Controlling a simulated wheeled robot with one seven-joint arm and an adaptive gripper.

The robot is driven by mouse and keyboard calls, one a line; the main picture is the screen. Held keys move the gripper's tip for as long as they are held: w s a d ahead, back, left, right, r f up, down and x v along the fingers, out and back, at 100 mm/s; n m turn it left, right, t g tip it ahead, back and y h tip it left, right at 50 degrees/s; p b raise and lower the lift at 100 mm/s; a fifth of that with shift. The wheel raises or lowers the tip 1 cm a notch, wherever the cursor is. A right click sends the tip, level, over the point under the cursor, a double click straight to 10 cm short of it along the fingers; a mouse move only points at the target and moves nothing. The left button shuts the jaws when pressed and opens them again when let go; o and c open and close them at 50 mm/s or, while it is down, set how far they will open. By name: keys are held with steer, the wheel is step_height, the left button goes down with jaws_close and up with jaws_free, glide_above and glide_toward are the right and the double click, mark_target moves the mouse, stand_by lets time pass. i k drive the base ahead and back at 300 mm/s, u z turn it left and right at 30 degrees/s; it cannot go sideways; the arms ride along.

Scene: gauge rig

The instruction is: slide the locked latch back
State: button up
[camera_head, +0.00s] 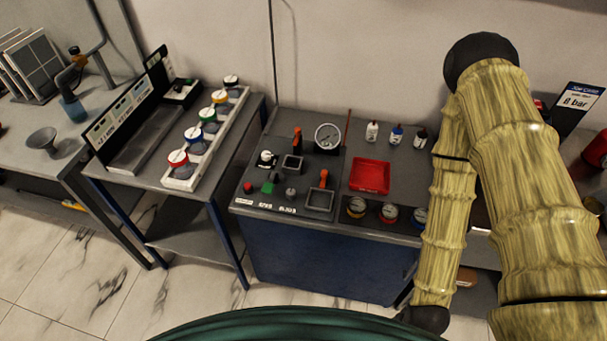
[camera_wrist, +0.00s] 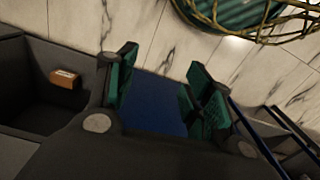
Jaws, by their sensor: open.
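The rig panel (camera_head: 290,215) is a dark board on the blue cabinet in the head view. It carries a round white gauge (camera_head: 328,137), an upright orange handle (camera_head: 297,138) at the back and another orange handle (camera_head: 323,178) by a grey square frame. I cannot tell which small part is the locked latch. My gripper (camera_wrist: 160,78) shows in the wrist view, its green-padded fingers apart and nothing between them. Blue cabinet front (camera_wrist: 152,103) and pale floor lie beyond it. In the head view the gripper is not visible; my arm reaches down at the right.
A red tray (camera_head: 370,175) and several small bottles stand right of the panel. Small gauges line its front right edge. A side table (camera_head: 180,206) with a row of coloured-cap gauges is at left. An open dark compartment with a small brown block (camera_wrist: 66,79) shows in the wrist view.

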mark_target(324, 173)
steer(key=k, duration=0.5)
steer(key=u, duration=0.85)
steer(key=i, duration=0.15)
steer(key=z, duration=0.05)
